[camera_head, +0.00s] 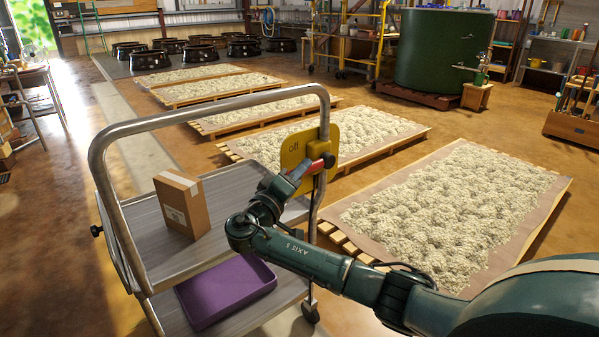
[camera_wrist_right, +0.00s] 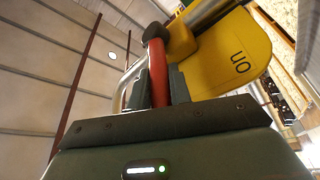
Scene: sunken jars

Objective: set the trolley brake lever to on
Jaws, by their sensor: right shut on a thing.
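The trolley (camera_head: 180,262) stands at left with a bent metal push handle. A yellow brake plate (camera_head: 292,150) is fixed at its right upright and reads "off" at its upper left. In the wrist view, "on" shows on the plate (camera_wrist_right: 225,55). The red brake lever (camera_head: 317,166) crosses the plate's lower part; in the wrist view the red bar (camera_wrist_right: 158,75) has a black round end. My right gripper (camera_head: 300,172) is shut on the red lever, its fingers on both sides of it. The lever's exact setting is hard to tell. My left gripper is not in view.
A cardboard box (camera_head: 182,206) stands on the trolley's upper deck, and a purple tray (camera_head: 226,292) lies on the lower one. Pallets of pale material (camera_head: 450,215) lie behind and right. Floor is clear to the left of the trolley.

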